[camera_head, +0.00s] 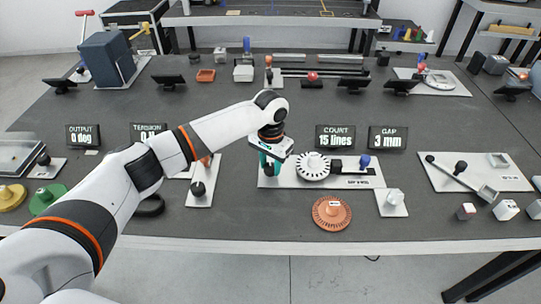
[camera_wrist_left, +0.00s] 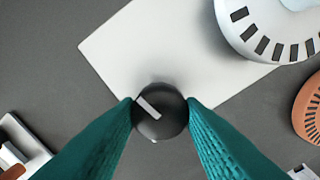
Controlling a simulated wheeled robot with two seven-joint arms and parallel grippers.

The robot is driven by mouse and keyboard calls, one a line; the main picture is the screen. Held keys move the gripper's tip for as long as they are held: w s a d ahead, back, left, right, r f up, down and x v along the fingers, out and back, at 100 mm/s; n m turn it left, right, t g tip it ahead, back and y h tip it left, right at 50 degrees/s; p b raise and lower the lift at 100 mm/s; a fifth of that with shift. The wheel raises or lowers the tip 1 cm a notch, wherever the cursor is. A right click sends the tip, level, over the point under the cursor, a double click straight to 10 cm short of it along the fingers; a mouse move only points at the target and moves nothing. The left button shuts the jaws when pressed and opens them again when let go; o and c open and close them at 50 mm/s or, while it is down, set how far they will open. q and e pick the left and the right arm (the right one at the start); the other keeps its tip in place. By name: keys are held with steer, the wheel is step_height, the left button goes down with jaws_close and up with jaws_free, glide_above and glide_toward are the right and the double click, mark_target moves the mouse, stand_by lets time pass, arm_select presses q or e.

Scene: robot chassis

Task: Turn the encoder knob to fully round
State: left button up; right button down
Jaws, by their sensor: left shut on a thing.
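The encoder knob is a round black knob with a white mark. It shows in the left wrist view (camera_wrist_left: 160,112) at the near corner of a white plate (camera_wrist_left: 150,45). My left gripper (camera_wrist_left: 160,110) has its two teal fingers shut on the knob, one on each side. In the head view my left gripper (camera_head: 270,166) points down at the left end of the white plate (camera_head: 345,180) and mostly hides the knob. The slotted white disc (camera_head: 312,167) stands on the same plate, right of the gripper. A display (camera_head: 335,138) reads "COUNT 15 lines". My right gripper does not show.
Another display (camera_head: 388,139) reads "GAP 3 mm". An orange slotted disc (camera_head: 332,213) lies in front of the plate. A small white plate with a black knob (camera_head: 198,188) is left of the gripper. A plate with a lever (camera_head: 475,172) lies at right.

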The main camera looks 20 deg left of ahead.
mark_target(271, 167)
arm_select(q)
steer(key=shift+r+m+p, duration=0.2)
steer(key=shift+m+p, duration=0.45)
steer(key=shift+m, duration=0.15)
steer(key=shift+f+m, duration=0.15)
steer(key=shift+m, duration=0.15)
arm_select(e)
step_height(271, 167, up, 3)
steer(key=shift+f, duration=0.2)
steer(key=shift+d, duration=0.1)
arm_select(q)
steer(key=o, duration=1)
step_height(271, 167, up, 12)
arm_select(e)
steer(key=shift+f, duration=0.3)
arm_select(q)
steer(key=shift+f, duration=0.1)
